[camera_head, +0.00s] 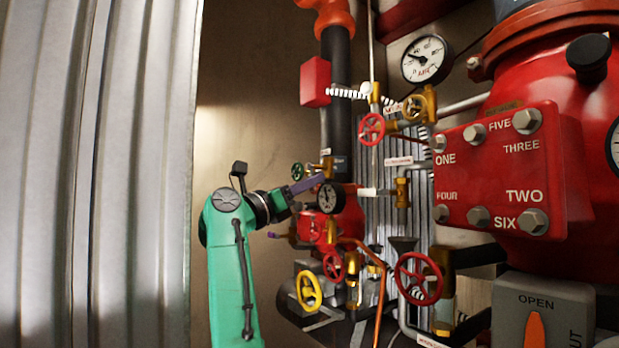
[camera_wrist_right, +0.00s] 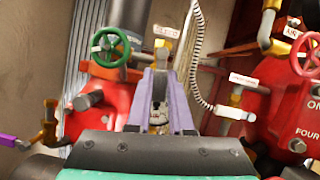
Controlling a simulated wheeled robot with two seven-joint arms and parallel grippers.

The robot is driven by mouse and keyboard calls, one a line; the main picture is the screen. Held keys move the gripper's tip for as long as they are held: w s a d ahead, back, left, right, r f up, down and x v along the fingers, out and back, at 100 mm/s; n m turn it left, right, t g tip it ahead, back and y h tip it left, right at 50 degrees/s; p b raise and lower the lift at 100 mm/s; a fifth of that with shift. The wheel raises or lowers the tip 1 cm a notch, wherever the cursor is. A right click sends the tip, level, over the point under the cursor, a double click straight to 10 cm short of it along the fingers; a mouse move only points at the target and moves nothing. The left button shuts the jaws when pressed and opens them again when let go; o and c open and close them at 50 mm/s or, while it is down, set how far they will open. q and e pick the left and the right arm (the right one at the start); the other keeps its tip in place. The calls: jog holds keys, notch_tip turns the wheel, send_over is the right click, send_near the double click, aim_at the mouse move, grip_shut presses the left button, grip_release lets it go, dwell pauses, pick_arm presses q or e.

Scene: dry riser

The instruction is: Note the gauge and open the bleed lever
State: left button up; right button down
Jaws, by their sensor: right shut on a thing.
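My right gripper (camera_head: 308,185) is at the red valve body, beside a small brass valve (camera_head: 327,163) and just above a small round gauge (camera_head: 330,197). In the right wrist view its purple-grey fingers (camera_wrist_right: 160,105) are shut on a narrow grey lever (camera_wrist_right: 158,88), apparently the bleed lever, below a brass fitting (camera_wrist_right: 163,52) with a white label whose text is blurred. The fingers hide much of the lever. The small gauge's reading is too small to tell. A larger dial (camera_head: 426,59) marked AIR has its needle toward upper left. My left gripper is not in view.
A green handwheel (camera_wrist_right: 110,46) sits close left of the fingers. A purple-handled lever (camera_wrist_right: 12,141) is farther left. Red handwheels (camera_head: 417,278) and a yellow one (camera_head: 309,290) stand lower. A coiled white hose hangs right. A corrugated wall (camera_head: 95,170) fills the left.

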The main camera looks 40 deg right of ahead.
jog(key=shift+w+d+f+m+g, duration=0.1)
jog(key=shift+w+f+m+g, duration=0.15)
jog(key=shift+m, duration=0.45)
jog(key=shift+w+f+m+g, duration=0.1)
jog(key=shift+m+g, duration=0.25)
jog(key=shift+m, duration=0.35)
jog(key=c, duration=0.9)
grip_release()
jog(key=shift+o, duration=0.5)
jog(key=shift+d, duration=0.4)
jog(key=shift+a+r, duration=0.1)
jog(key=shift+a, duration=0.15)
jog(key=shift+s, duration=0.1)
